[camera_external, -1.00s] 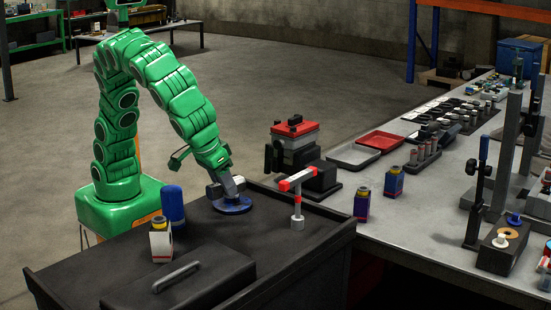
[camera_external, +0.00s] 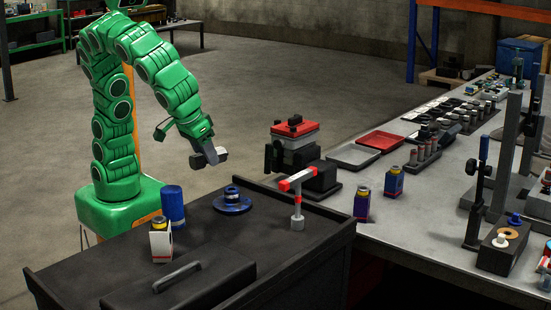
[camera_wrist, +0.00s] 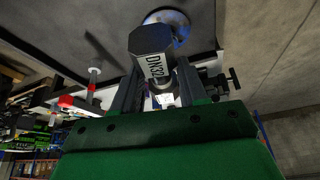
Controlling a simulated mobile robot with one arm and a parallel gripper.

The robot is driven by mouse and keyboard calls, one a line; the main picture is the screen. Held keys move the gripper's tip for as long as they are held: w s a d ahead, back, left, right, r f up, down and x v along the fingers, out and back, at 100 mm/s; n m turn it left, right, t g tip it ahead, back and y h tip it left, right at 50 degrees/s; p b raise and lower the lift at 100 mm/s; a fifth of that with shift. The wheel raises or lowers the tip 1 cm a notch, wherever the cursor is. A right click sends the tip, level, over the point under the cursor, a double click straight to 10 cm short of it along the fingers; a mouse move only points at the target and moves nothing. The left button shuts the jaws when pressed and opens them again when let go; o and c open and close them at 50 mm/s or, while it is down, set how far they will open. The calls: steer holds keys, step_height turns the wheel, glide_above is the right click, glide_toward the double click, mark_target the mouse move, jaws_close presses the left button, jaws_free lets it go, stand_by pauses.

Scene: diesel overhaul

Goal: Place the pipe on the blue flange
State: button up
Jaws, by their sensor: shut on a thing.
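My gripper (camera_external: 207,158) is shut on a dark grey pipe (camera_external: 222,154) and holds it in the air above the back left edge of the dark bench top. The blue flange (camera_external: 232,207) lies flat on the bench top, to the right of and below my gripper. It has a round raised neck in its middle. In the wrist view, the flange (camera_wrist: 178,22) is partly hidden behind the pipe. Pipe and flange are apart.
A red-and-grey T-shaped tool (camera_external: 298,200) stands right of the flange. A blue cylinder (camera_external: 172,206) and a white box (camera_external: 160,242) stand to its left. A dark case with a handle (camera_external: 180,275) lies in front. A red-topped machine (camera_external: 295,148) stands behind.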

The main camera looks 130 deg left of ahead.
steer(key=s+a+r+n, duration=0.1)
steer(key=s+a+r, duration=0.15)
steer(key=s, duration=0.35)
steer(key=s+a+r+n, duration=0.1)
steer(key=s+a, duration=0.3)
steer(key=s, duration=0.2)
glide_above(234, 188)
steer(key=s+d, duration=0.1)
steer(key=d, duration=0.1)
steer(key=shift+g, duration=0.4)
steer(key=f, duration=0.8)
steer(key=shift+s+a+f, duration=0.1)
steer(key=shift+s+a, duration=0.05)
steer(key=shift+s, duration=0.05)
steer(key=shift+w+f, duration=0.7)
steer(key=shift+f, duration=1.7)
steer(key=o, duration=1.2)
steer(key=shift+f, duration=0.1)
steer(key=shift+o, duration=0.2)
